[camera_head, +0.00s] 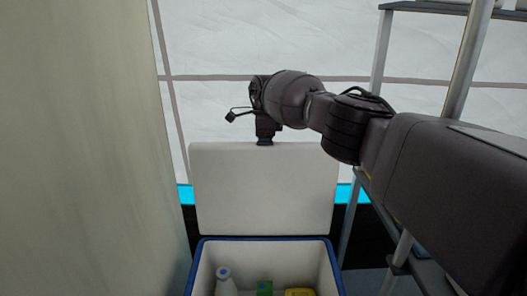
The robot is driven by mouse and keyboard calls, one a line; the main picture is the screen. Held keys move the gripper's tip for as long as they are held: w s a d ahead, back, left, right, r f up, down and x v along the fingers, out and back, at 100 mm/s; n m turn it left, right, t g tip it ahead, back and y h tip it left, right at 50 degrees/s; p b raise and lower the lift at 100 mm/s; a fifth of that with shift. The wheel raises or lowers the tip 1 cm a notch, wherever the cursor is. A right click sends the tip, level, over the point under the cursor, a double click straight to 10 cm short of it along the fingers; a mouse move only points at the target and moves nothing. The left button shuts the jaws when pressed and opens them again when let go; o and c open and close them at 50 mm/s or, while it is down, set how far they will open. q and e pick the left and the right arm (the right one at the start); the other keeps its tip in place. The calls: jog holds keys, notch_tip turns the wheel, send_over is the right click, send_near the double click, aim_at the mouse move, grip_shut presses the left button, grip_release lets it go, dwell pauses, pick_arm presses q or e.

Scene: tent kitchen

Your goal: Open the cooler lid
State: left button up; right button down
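The cooler (198,268) stands at the bottom middle of the head view, with white inner walls and a blue rim. Its white lid (264,190) stands upright at the back of the cooler, so the inside shows. My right arm reaches in from the right, and its gripper (264,142) is at the middle of the lid's top edge, seeming to touch it. The fingertips are small and partly hidden there, so I cannot tell whether they are open or shut. My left gripper is not in view.
Inside the cooler are a white bottle (226,281), a green item (264,288) and a yellow item (299,292). A metal shelf rack (466,58) stands at the right. A pale beige surface (85,150) fills the left side. A white tent wall (230,40) is behind.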

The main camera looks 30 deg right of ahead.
jog(key=shift+d+f, duration=0.1)
jog(key=shift+f, duration=0.05)
jog(key=c, duration=1.1)
grip_release()
jog(key=shift+d, duration=0.1)
jog(key=shift+w, duration=0.1)
jog(key=shift+r, duration=0.2)
